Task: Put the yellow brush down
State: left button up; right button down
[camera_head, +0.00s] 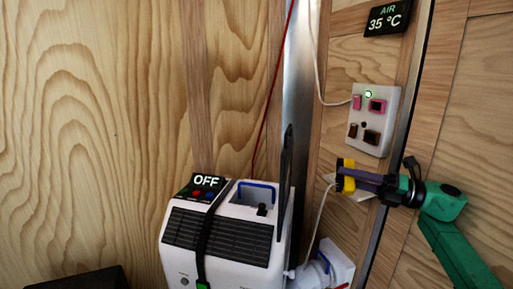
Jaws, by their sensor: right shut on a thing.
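My right gripper (364,181), at the end of a green arm, comes in from the right and is shut on the yellow brush (345,176). The brush shows as a small yellow and black block at the fingertips, held in the air in front of the wood wall. The fingers hide part of it. The brush is below the white switch panel and to the right of the white machine. My left gripper is not in view.
A white machine (241,238) with black grilles and an "OFF" display (206,181) stands at the bottom centre. The white switch panel (374,118) is on the wall, below a "35 °C" display (387,17). A white cable hangs nearby. A white fitting (325,267) sits low beside the machine.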

jog(key=shift+w+a+f, duration=0.35)
jog(key=shift+w+f, duration=0.15)
jog(key=shift+w, duration=0.1)
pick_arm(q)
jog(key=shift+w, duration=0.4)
pick_arm(e)
jog(key=shift+s+a, duration=0.1)
jog(key=shift+s, duration=0.1)
